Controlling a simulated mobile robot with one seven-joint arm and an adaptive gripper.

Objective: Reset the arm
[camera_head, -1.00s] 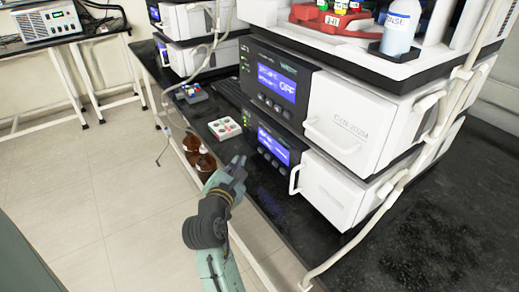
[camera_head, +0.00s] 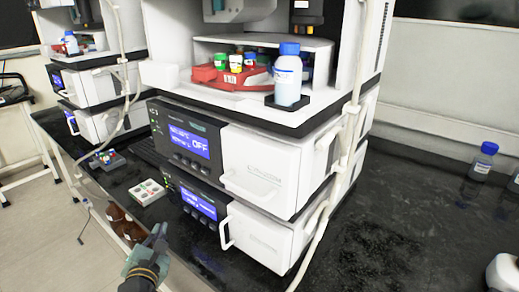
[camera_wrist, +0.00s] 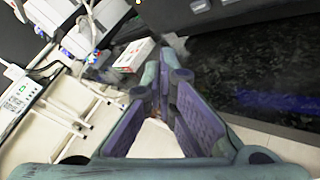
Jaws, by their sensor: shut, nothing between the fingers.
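My gripper (camera_head: 157,236) is at the lower left of the head view, over the front edge of the black bench. Its fingers are shut and hold nothing. In the wrist view my gripper (camera_wrist: 161,80) fills the middle, with its finger tips together. Part of the arm is cut off by the bottom edge of the head view.
Stacked white instruments (camera_head: 262,178) with blue screens stand on the bench (camera_head: 365,250) just right of my gripper. A white tray with vials (camera_head: 147,192) and brown bottles (camera_head: 122,222) are close by. A blue-capped bottle (camera_head: 482,162) stands at right. Open floor lies left.

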